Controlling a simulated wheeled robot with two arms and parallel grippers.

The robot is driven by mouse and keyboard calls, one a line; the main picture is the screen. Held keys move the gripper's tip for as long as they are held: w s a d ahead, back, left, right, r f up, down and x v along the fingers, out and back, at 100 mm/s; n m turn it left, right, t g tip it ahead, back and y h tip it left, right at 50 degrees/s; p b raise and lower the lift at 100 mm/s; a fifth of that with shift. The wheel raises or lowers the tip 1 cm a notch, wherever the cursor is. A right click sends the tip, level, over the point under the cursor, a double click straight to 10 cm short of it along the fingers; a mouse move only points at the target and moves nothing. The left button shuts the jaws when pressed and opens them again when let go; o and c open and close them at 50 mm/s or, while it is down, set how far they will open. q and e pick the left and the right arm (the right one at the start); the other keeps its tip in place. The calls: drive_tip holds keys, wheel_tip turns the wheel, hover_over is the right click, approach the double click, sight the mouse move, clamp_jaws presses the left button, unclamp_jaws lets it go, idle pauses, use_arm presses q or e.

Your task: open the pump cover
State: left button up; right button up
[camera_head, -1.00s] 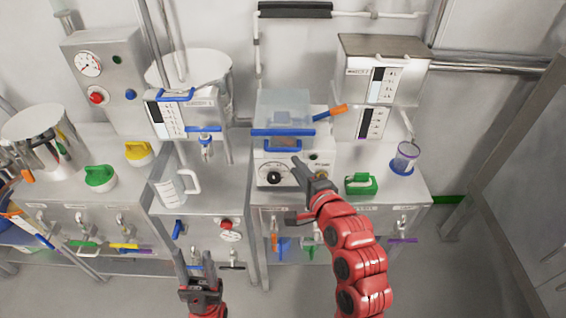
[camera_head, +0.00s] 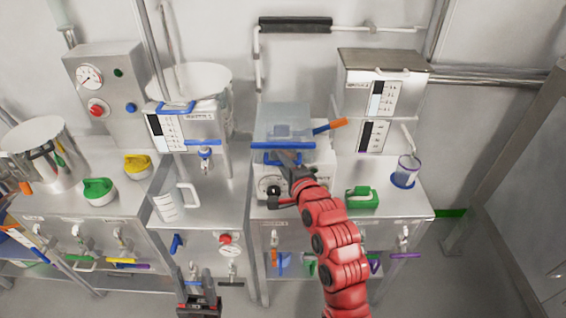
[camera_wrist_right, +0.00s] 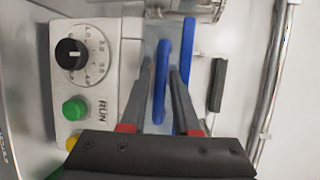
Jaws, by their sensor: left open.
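The pump (camera_head: 268,186) is a white box with a black dial, standing on the steel bench in the head view. Its clear cover (camera_head: 284,122) sits on top, with a blue front edge (camera_head: 283,146) and a blue handle. In the right wrist view, the blue handle (camera_wrist_right: 161,80) lies between the fingers of my right gripper (camera_wrist_right: 168,85), which look apart with a gap beside the handle. Contact with it cannot be told. In the head view my right gripper (camera_head: 290,162) partly hides the pump front. My left gripper (camera_head: 193,282) is open and empty, low in front of the bench.
A green-handled block (camera_head: 361,197) and a clear cup on a blue base (camera_head: 405,172) stand right of the pump. A jug (camera_head: 176,201) stands left. The wrist view shows the dial (camera_wrist_right: 71,54) and green button (camera_wrist_right: 75,109) close by.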

clamp_jaws()
idle(1.3)
